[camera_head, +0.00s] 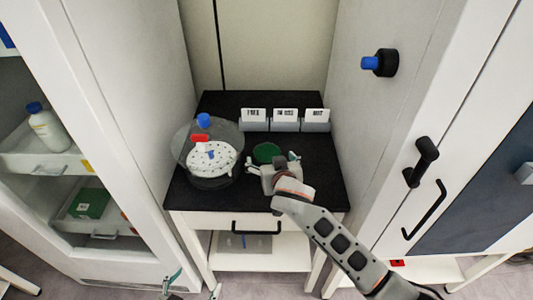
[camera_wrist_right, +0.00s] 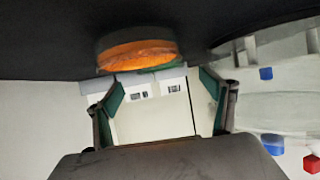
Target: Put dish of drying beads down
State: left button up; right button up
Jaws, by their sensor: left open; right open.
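A small round dish (camera_head: 266,153) stands on the black bench top (camera_head: 225,103), showing a dark green top in the head view. In the right wrist view the dish (camera_wrist_right: 137,52) looks orange, with a thin green strip beside it, against the dark bench surface. My right gripper (camera_head: 274,163) is at the near side of the dish; its fingers (camera_wrist_right: 165,92) are spread, with nothing held between them. The exact gap to the dish is hard to tell. My left gripper (camera_head: 194,285) is low at the bottom edge of the head view, open, empty and partly cut off.
A clear glass vessel (camera_head: 181,150) with a white perforated plate (camera_head: 212,160) stands left of the dish. Several labelled holders (camera_head: 285,120) line the back right. Tall white cabinets flank the bench; a black knob with a blue tip (camera_head: 380,62) projects from the right one.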

aim_at(267, 152)
jog(key=shift+b+x, duration=0.3)
jog(key=shift+x, duration=2.45)
jog(key=shift+a+r, duration=0.1)
jog(key=shift+r, duration=0.05)
jog(key=c, duration=1.2)
